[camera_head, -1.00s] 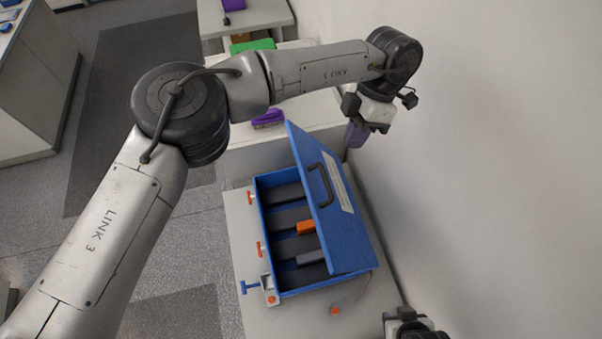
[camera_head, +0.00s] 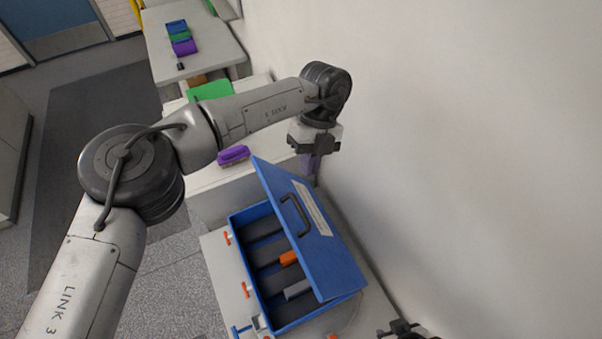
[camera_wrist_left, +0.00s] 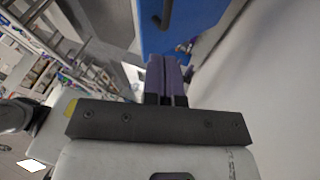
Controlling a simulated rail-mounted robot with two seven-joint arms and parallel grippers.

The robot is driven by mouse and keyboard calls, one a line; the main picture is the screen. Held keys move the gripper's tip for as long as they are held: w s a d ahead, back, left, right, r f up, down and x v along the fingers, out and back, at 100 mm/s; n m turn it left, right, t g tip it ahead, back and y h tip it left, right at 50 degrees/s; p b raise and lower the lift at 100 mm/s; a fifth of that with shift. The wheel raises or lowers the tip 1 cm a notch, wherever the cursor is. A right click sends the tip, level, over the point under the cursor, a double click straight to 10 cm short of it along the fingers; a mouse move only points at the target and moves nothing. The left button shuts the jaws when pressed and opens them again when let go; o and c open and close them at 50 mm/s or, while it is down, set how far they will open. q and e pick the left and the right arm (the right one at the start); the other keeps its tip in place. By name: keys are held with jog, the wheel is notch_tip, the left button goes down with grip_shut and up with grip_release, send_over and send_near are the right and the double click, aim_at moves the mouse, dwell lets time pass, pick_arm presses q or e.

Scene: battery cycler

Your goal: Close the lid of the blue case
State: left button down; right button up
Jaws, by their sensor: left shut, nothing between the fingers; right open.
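The blue case (camera_head: 243,212) stands on a grey-topped table with its lid (camera_head: 335,262) partly raised, tilted over the right part of the case. The lid carries a black handle (camera_head: 296,215) and a white label. The inside shows dark slots, an orange block (camera_head: 288,258) and a grey block (camera_head: 297,289). My left gripper (camera_head: 311,178) is shut and empty, fingers down, at the lid's far end on the wall side; its tips are partly hidden. The left wrist view shows its purple fingers (camera_wrist_left: 164,62) together, with the blue lid (camera_wrist_left: 185,28) just beyond. My right gripper (camera_head: 402,331) shows only partly at the bottom edge.
A plain wall (camera_head: 450,150) runs close along the right side. A purple object (camera_head: 233,155) and a green one (camera_head: 210,90) lie on surfaces behind the case. Open floor lies to the left.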

pick_arm(q)
jog(key=p, duration=0.3)
send_near(287, 220)
notch_tip(287, 220, down, 2)
jog(key=s+d, duration=0.1)
jog(key=d, duration=0.1)
jog(key=shift+s+a+f+p, duration=0.3)
jog(key=shift+a+f+p, duration=0.2)
jog(key=shift+f, duration=0.1)
jog(key=shift+s+a+f+p, duration=0.4)
jog(key=shift+a+f, duration=0.1)
jog(key=shift+f, duration=0.1)
jog(key=shift+s+a+f, duration=0.15)
jog(key=shift+a+f, duration=0.35)
pick_arm(e)
notch_tip(287, 220, up, 6)
jog(key=shift+d+f, duration=0.1)
jog(key=shift+f, duration=0.05)
pick_arm(q)
jog(key=shift+f, duration=0.1)
